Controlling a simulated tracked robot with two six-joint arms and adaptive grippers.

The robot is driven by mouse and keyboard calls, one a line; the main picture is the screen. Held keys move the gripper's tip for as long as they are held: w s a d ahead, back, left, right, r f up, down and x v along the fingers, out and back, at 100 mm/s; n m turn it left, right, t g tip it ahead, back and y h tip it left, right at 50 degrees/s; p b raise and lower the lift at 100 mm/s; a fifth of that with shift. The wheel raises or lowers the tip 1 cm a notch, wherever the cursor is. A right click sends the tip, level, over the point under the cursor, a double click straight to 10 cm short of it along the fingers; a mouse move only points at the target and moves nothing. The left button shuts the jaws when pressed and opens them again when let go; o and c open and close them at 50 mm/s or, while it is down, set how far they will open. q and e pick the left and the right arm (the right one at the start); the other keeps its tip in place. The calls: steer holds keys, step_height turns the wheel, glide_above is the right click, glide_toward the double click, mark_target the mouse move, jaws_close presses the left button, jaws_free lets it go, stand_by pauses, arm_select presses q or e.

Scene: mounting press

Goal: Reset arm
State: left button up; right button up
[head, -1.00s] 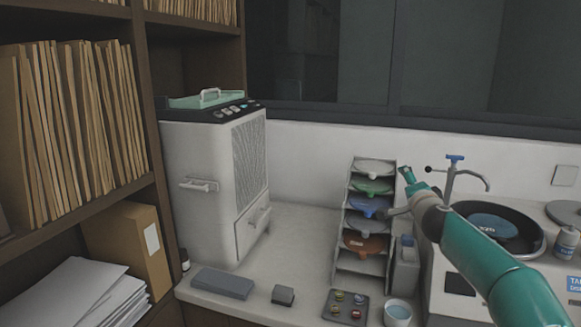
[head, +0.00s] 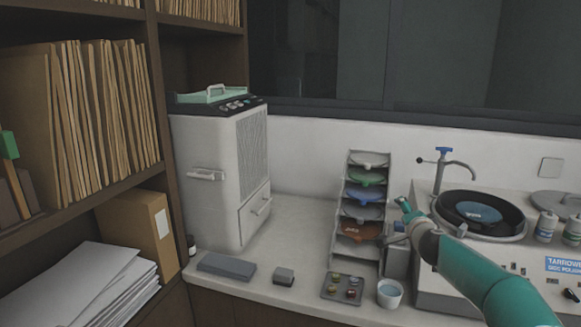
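My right arm, teal with grey joints, comes in from the lower right and reaches over the front of the bench. My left arm and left gripper are not in view.
The rack holds several coloured discs. A white cabinet (head: 208,200) stands at the left. In front lie a grey block (head: 227,266), a small dark block (head: 283,276), a tray of small pieces (head: 330,294) and a cup (head: 390,299). A polishing wheel (head: 478,213) is at the right.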

steer(key=s+a+f+n+g, duration=0.1)
steer(key=s+f, duration=0.1)
steer(key=f, duration=0.4)
steer(key=s+a+f+n+g+y, duration=0.1)
steer(key=s+f, duration=0.1)
steer(key=f, duration=0.5)
steer(key=s+a+f+n+g, duration=0.1)
steer(key=s+f+g, duration=0.1)
steer(key=f, duration=0.5)
steer(key=shift+a+f, duration=0.1)
steer(key=shift+a, duration=0.3)
steer(key=s+a+f+n+g+y, duration=0.1)
steer(key=s+a+f+n+g, duration=0.15)
steer(key=s+f, duration=0.5)
steer(key=s+a+f+n+g+y, duration=0.1)
steer(key=s+a+f+g, duration=0.15)
steer(key=s+f, duration=0.55)
steer(key=s+a+f+n+g+y, duration=0.1)
steer(key=s+a+f+n, duration=0.1)
steer(key=s, duration=0.8)
steer(key=s+a+f+n+g+y, duration=0.1)
steer(key=s+a+f+g, duration=0.1)
steer(key=s+a, duration=0.3)
steer(key=s+a+f+n+g, duration=0.2)
steer(key=s+a+f, duration=0.1)
steer(key=s, duration=1.1)
steer(key=shift+s+a+f+n+y, duration=0.15)
steer(key=shift+s+f+n+y, duration=0.15)
steer(key=shift+n+y, duration=0.1)
